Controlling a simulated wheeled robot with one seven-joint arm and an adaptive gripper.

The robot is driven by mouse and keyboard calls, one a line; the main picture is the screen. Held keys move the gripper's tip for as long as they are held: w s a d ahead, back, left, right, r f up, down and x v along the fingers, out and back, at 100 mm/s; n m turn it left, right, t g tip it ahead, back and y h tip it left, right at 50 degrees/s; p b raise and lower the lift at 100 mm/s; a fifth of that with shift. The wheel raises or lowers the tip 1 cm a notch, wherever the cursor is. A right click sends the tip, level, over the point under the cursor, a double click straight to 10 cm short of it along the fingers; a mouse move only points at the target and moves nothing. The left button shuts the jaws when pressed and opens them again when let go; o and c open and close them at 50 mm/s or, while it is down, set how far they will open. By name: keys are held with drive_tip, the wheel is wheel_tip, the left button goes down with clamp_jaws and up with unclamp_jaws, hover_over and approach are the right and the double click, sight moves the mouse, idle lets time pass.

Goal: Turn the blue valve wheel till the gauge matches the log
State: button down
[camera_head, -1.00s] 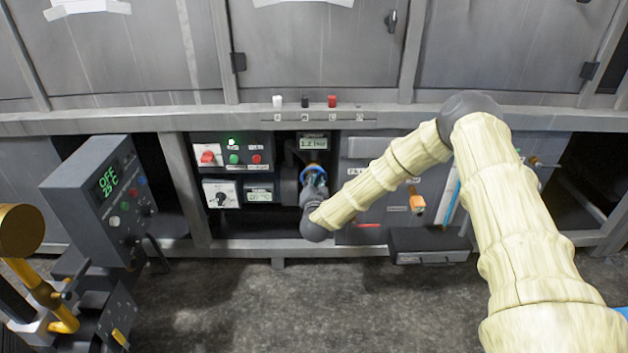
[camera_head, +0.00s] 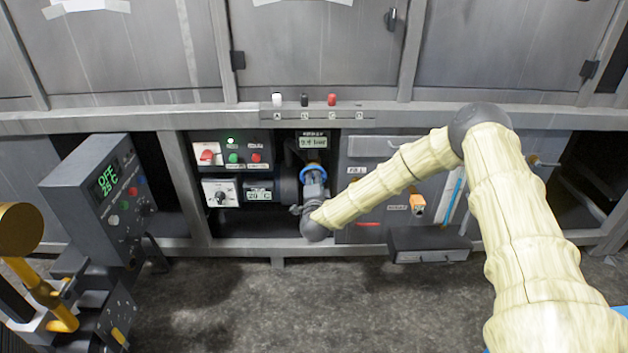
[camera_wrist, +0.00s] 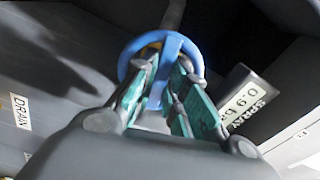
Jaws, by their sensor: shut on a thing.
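The blue valve wheel (camera_head: 312,167) sits low in the recess under the bench frame. In the wrist view the wheel (camera_wrist: 130,52) shows as a blue ring with a crossbar. My gripper (camera_wrist: 165,78) is shut on the wheel, with its green-padded fingers either side of the crossbar. In the head view my gripper (camera_head: 314,186) is small and partly blocked by my wrist. The pressure gauge display (camera_head: 313,142) is just above the wheel and reads about 0.9 bar. In the wrist view the gauge (camera_wrist: 243,103) is labelled SPRAY and partly cut off. No readable log shows.
Left of the wheel are a button panel (camera_head: 232,152), a dial switch (camera_head: 220,193) and a 20 °C display (camera_head: 259,193). A grey panel with an orange handle (camera_head: 417,204) is on the right. A dark control box (camera_head: 105,195) stands at far left.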

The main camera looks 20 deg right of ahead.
drive_tip(key=shift+m, duration=0.3)
drive_tip(key=c, duration=1.4)
unclamp_jaws()
drive_tip(key=shift+c, duration=0.2)
drive_tip(key=shift+s, duration=0.1)
drive_tip(key=v, duration=1.1)
drive_tip(key=shift+s, duration=0.4)
drive_tip(key=shift+a, duration=0.1)
